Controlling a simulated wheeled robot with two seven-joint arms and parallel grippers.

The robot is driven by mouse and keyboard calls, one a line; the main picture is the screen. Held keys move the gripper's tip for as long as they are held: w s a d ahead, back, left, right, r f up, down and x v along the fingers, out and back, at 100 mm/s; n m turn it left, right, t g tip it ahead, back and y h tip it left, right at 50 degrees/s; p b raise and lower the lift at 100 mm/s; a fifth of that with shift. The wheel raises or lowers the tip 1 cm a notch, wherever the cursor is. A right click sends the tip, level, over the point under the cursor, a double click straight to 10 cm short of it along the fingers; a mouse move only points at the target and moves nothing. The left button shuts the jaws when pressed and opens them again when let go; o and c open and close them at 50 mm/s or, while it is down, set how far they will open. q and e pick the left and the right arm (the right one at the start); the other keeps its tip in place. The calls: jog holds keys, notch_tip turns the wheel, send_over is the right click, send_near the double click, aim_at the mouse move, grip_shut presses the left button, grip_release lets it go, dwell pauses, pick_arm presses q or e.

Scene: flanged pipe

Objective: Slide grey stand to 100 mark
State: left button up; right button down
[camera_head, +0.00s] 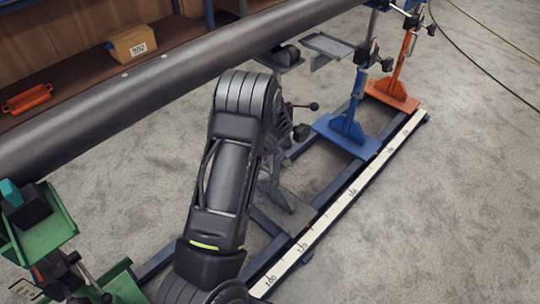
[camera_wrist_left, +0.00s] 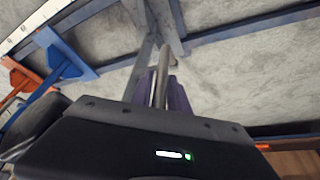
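The grey stand (camera_head: 283,190) stands on the rail frame in the middle of the head view, largely hidden behind my left arm. Its tray top (camera_head: 280,58) shows beyond the arm, under the pipe. In the left wrist view, the purple fingers of my left gripper (camera_wrist_left: 164,95) sit on both sides of the grey stand's post (camera_wrist_left: 162,80) and appear closed on it. My left gripper is hidden by the arm in the head view. My right gripper is out of view.
A blue stand (camera_head: 347,125) and an orange stand (camera_head: 393,88) stand farther along the rails. A green stand (camera_head: 50,232) is at the lower left. The big grey pipe (camera_head: 150,85) crosses above. Open floor (camera_head: 470,200) lies right of the scale.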

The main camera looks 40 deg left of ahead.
pick_arm(q)
grip_shut()
jog(key=shift+w, duration=0.1)
dwell(0.9)
